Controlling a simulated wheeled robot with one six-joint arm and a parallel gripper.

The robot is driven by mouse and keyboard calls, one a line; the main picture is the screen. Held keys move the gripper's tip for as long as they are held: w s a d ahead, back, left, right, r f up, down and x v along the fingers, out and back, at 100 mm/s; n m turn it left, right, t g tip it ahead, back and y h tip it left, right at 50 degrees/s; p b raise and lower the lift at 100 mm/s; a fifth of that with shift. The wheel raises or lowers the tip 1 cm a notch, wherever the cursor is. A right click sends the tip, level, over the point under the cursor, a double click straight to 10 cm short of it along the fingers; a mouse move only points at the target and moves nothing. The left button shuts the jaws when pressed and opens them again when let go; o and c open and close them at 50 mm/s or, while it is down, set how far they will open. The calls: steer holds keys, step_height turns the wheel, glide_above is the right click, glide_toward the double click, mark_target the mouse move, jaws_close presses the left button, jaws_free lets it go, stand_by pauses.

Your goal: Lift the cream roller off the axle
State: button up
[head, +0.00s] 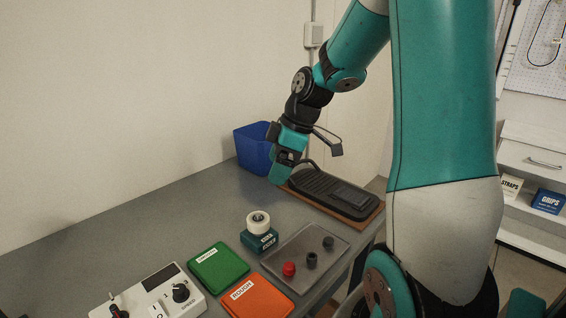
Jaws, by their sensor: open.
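The cream roller (258,223) sits on top of a small dark teal block (259,241) on the grey bench; its top shows a round, darker centre. Any axle is hidden or too small to make out. My gripper (281,172) is open, raised behind and a little to the right of the roller, beside the black pedal-like part (335,193). It is apart from the roller. Its fingers are small in view, and I cannot see anything between them.
A grey tray (283,270) holds a red knob (289,269) and two dark ones. Green (217,266) and orange (257,298) labelled mats lie in front, near a white control box (150,298). A blue bin (254,147) stands behind. The bench's left part is clear.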

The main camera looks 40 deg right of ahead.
mark_target(260, 215)
steer(key=x, duration=0.5)
steer(key=d+p+x, duration=0.1)
steer(key=x, duration=0.5)
steer(key=d+x, duration=0.1)
steer(key=x, duration=0.5)
steer(key=shift+w+f+p, duration=0.2)
steer(key=shift+f+p, duration=0.15)
steer(key=shift+p, duration=0.05)
steer(key=shift+c, duration=0.4)
steer(key=c, duration=1)
steer(key=shift+o, duration=1)
steer(key=shift+c, duration=0.6)
steer(key=shift+r+p, duration=1.85)
steer(key=shift+r, duration=0.8)
